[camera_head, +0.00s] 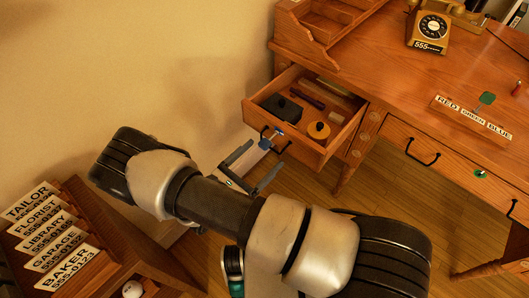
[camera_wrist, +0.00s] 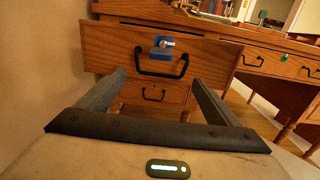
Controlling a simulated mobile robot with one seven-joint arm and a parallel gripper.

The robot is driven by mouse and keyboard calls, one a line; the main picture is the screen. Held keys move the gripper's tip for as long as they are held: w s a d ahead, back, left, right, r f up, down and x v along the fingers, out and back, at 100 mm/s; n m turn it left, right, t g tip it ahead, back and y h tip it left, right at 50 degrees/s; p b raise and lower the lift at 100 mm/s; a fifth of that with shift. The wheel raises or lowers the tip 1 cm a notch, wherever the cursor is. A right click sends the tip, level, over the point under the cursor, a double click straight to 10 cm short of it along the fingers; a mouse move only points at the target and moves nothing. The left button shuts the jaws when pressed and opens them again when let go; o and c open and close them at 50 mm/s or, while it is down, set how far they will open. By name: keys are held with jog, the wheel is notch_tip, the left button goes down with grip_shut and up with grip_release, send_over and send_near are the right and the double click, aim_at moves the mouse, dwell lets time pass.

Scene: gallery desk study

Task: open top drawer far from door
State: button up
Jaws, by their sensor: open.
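The top drawer (camera_head: 314,146) at the desk's left end is pulled out, and its inside shows in the head view. In the wrist view its wooden front (camera_wrist: 110,48) faces me. It has a black bow handle (camera_wrist: 158,73) and a blue piece (camera_wrist: 162,46) with a metal part above the handle. My gripper (camera_head: 265,156) is open just in front of this drawer. In the wrist view its fingers (camera_wrist: 159,80) stand on either side of the handle, with nothing held. I cannot tell whether they touch the front.
The drawer holds a black box (camera_head: 282,108) and a yellow round thing (camera_head: 318,130). A lower drawer (camera_wrist: 152,93) looks shut. The desk (camera_head: 395,75) bears a telephone (camera_head: 430,27) and word labels (camera_head: 472,116). A card rack (camera_head: 100,220) stands at lower left.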

jog(key=v, duration=0.9)
jog(key=shift+s+a+p, duration=0.3)
jog(key=w+d+r+m+g+y, duration=0.1)
jog(key=d+r+m+g, duration=0.5)
jog(key=r, duration=0.4)
jog(key=w+d+r+m+g+y, duration=0.1)
jog(key=d+r+m+g, duration=0.3)
jog(key=r+m+g, duration=0.35)
jog(key=s+d+r+m+t+y, duration=0.2)
jog(key=s+d+r+m+y, duration=0.1)
jog(key=r+m, duration=0.3)
jog(key=s+d+r+m+t+y, duration=0.2)
jog(key=s+d+r+m+y, duration=0.15)
jog(key=r, duration=0.45)
jog(key=s+d+r+m+t+y, duration=0.2)
jog(key=s+d+r+m+y, duration=0.15)
jog(key=r, duration=0.35)
notch_tip(320, 180, up, 23)
jog(key=p, duration=2.2)
jog(key=shift+w+f+m, duration=0.2)
jog(key=shift+w+m, duration=0.2)
jog(key=shift+m, duration=0.05)
